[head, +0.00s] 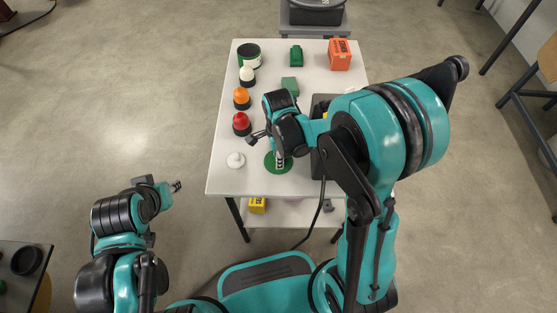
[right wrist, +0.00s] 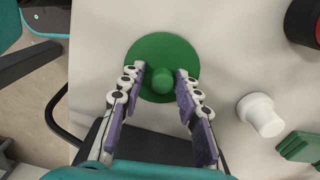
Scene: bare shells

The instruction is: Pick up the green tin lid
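The green tin lid (head: 270,166) is a flat round disc lying near the front edge of the white table. In the right wrist view the lid (right wrist: 175,47) shows a small round knob at its middle. My right gripper (right wrist: 160,78) is open, with one finger on each side of the knob; gaps show between the fingers and the knob. In the head view my right gripper (head: 281,160) is over the lid and hides part of it. My left gripper (head: 177,186) is off the table at the left, away from the lid; its fingers are too small to read.
A white knobbed piece (head: 235,160) stands just left of the lid. Red (head: 241,124), orange (head: 241,99) and white (head: 247,76) domed pieces line the left edge. A green-and-white tin (head: 249,57) and an orange box (head: 340,56) are at the back. My right arm covers the table's right side.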

